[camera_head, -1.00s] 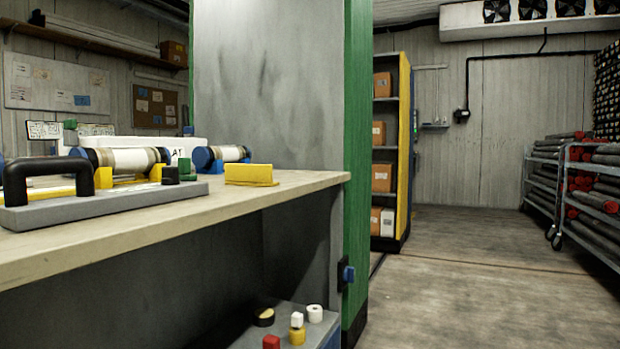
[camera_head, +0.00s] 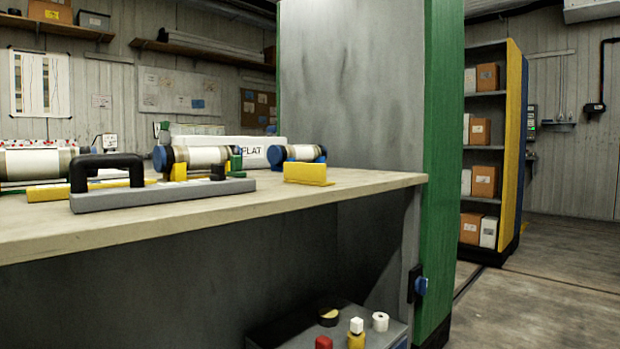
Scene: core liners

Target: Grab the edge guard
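A short yellow angled strip, which looks like the edge guard (camera_head: 308,174), lies on the pale bench top (camera_head: 375,182) near its right end. It sits in front of a white roll with blue ends. A longer yellow strip (camera_head: 75,190) lies further left on the bench, partly hidden behind a grey bar with a black handle. I cannot tell for sure which strip the task means. My gripper is not in view.
The grey bar with black handle (camera_head: 165,194) lies along the bench's front edge. A grey panel with a green post (camera_head: 443,150) closes the bench's right end. Small bottles (camera_head: 356,335) stand on a low unit below. Floor at right is clear.

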